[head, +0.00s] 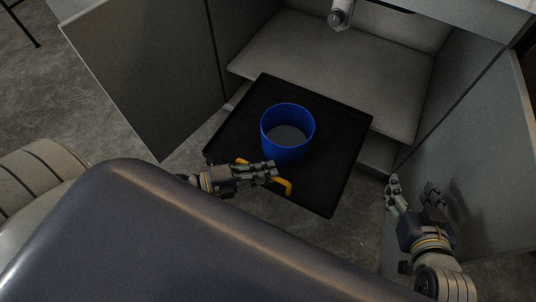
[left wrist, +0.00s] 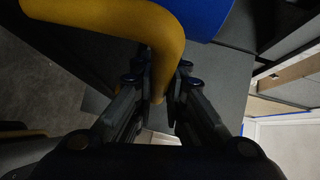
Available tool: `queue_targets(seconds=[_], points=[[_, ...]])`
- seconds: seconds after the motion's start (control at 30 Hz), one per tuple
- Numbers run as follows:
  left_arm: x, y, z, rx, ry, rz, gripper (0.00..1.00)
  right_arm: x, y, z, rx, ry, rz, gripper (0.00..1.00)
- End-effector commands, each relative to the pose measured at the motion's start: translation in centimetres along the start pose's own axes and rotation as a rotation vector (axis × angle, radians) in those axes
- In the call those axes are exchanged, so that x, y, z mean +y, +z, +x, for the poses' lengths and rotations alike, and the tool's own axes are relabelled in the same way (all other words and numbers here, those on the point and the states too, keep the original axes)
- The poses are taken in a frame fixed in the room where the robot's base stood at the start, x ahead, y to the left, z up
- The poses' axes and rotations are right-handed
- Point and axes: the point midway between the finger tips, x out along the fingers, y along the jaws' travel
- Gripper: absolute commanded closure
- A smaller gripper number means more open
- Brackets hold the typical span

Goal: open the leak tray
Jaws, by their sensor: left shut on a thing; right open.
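The black leak tray (head: 340,150) is pulled out from the cabinet and juts toward me. Its yellow handle (head: 288,187) is on the front edge, and it also shows large in the left wrist view (left wrist: 165,40). My left gripper (head: 272,170) is shut on the handle. In the left wrist view its fingers (left wrist: 165,95) close around the yellow bar. A blue bucket (head: 288,135) stands upright on the tray. My right gripper (head: 415,190) is open and empty, to the right of the tray, apart from it.
The cabinet's left door (head: 140,70) and right door (head: 490,160) stand open on either side. The cabinet floor (head: 340,70) is bare, with a grey pipe end (head: 338,18) above it.

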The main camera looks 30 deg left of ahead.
Motion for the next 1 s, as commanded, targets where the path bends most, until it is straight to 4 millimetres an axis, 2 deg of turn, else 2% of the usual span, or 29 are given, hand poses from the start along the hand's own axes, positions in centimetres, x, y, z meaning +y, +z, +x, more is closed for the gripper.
queue_targets(seconds=[0.33,0.37,0.43,0.8,1.0], points=[[0.0,0.0,-0.1,-0.001,0.0,0.0,1.0,0.0,0.1,0.0,-0.006,0.001,0.0,0.44],[0.0,0.0,-0.1,-0.001,0.0,0.0,0.83,0.0,0.1,0.0,-0.006,0.001,0.0,0.44],[0.0,0.0,-0.1,-0.001,0.001,0.0,0.67,0.0,0.1,0.0,-0.006,0.001,0.0,0.44],[0.0,0.0,-0.2,0.0,0.001,0.0,0.67,0.0,0.0,0.0,-0.001,0.0,0.0,0.44],[0.2,-0.1,-2.5,-0.001,0.005,-0.001,0.67,0.0,0.0,0.0,-0.002,0.0,0.0,0.44]])
